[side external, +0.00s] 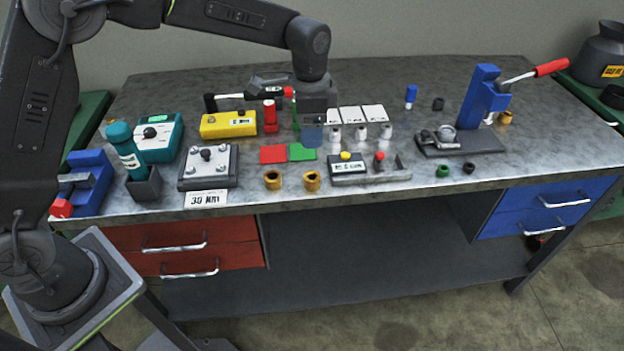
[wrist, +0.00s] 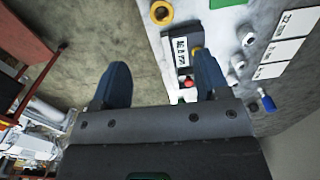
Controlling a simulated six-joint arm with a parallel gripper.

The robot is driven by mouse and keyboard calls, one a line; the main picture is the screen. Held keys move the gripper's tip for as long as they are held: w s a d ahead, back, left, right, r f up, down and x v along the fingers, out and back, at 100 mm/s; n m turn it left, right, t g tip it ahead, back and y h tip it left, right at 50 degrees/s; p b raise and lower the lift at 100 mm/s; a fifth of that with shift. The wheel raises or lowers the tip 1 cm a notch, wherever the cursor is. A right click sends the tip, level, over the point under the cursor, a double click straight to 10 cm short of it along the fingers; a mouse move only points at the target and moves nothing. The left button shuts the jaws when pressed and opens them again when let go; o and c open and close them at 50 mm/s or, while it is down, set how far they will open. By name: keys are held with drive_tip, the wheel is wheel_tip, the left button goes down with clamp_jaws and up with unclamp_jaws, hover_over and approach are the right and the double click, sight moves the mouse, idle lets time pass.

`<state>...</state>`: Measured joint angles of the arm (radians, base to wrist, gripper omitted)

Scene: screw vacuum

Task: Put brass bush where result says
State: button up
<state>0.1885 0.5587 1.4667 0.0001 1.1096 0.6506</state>
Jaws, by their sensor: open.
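Two brass bushes stand near the table's front edge in the side view, the left one (side external: 272,180) and the right one (side external: 312,180). One brass bush (wrist: 161,12) also shows at the top of the wrist view. A red pad (side external: 273,154) and a green pad (side external: 302,152) lie just behind them, both bare. My gripper (side external: 312,140) is above the table behind the pads. In the wrist view my gripper (wrist: 162,80) is open and empty.
Three silver bushes (side external: 361,132) stand before white cards (side external: 350,115). A yellow meter (side external: 228,124), a grey bolted plate (side external: 208,167) and a teal bottle (side external: 126,149) are left. A blue lever press (side external: 482,98) is right. A red-topped part (side external: 379,160) is beside the gauge.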

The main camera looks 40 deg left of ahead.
sight(312, 176)
drive_tip(key=f, duration=1.4)
drive_tip(key=shift+w+f, duration=0.15)
drive_tip(key=shift+w, duration=0.05)
drive_tip(key=shift+c, duration=0.5)
drive_tip(key=c, duration=1.1)
